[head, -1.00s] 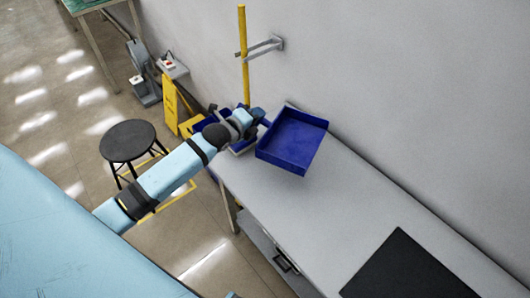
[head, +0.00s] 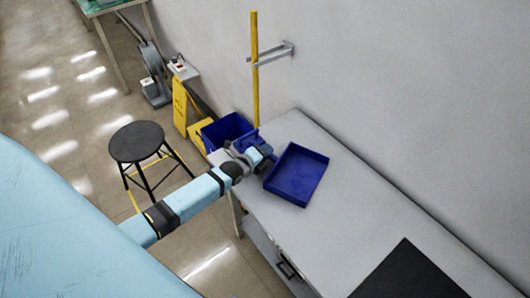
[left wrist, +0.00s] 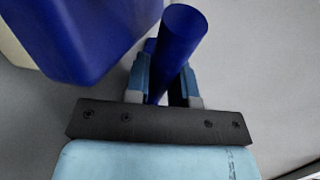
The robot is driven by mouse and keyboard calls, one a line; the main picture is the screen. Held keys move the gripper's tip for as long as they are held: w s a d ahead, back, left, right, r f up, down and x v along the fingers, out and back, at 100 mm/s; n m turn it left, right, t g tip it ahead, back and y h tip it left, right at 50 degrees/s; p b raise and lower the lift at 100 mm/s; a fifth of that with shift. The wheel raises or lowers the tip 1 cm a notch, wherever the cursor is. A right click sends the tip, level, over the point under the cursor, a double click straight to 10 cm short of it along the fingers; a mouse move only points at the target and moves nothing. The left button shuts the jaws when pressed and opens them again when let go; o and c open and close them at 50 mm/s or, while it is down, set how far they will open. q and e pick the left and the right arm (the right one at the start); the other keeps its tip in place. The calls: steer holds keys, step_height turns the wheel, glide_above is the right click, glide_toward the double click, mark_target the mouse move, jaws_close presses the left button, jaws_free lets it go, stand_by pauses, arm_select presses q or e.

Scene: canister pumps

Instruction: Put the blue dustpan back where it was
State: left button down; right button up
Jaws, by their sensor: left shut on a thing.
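The blue dustpan (head: 297,174) shows in the head view as a shallow open pan, over the far end of the grey bench. I cannot tell whether it touches the bench top. My left gripper (head: 264,153) is at the pan's left side, shut on its handle. In the left wrist view, a round dark blue handle (left wrist: 180,45) stands between the two fingers (left wrist: 166,82). My right gripper is not in view.
The grey bench (head: 335,210) runs along the wall, with a black mat (head: 410,275) nearer me. A yellow pole (head: 255,70) stands in a wall bracket (head: 275,53). A blue bucket (head: 222,128), yellow sign (head: 180,105) and black stool (head: 137,142) stand on the floor beyond and left.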

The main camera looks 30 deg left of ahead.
arm_select(q)
steer(key=c, duration=1)
jaws_free()
